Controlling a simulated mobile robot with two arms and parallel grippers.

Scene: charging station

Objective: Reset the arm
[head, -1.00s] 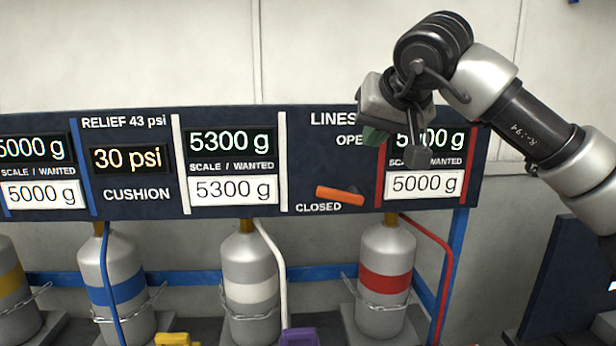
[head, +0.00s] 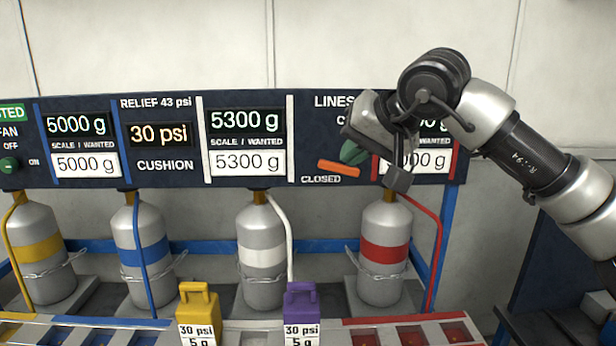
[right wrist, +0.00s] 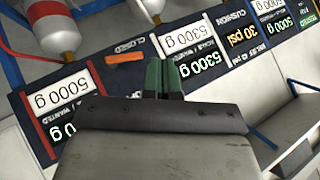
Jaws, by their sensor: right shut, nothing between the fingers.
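My right arm comes in from the right in the head view. Its gripper (head: 353,153) is held up in front of the dark panel (head: 330,120), near the lines section. In the right wrist view the two green fingers (right wrist: 163,78) are together, with nothing between them. The orange lever (head: 339,168) lies near the CLOSED label, just below the fingers in the head view. It also shows in the right wrist view (right wrist: 125,57), apart from the fingers. My arm hides part of the OPEN label and the rightmost readout. My left gripper is out of view.
Several banded gas cylinders stand below the panel, including a white-banded one (head: 262,258) and a red-banded one (head: 384,253). A yellow weight (head: 199,305) and a purple weight (head: 301,303) stand in front. The wall above the panel is clear.

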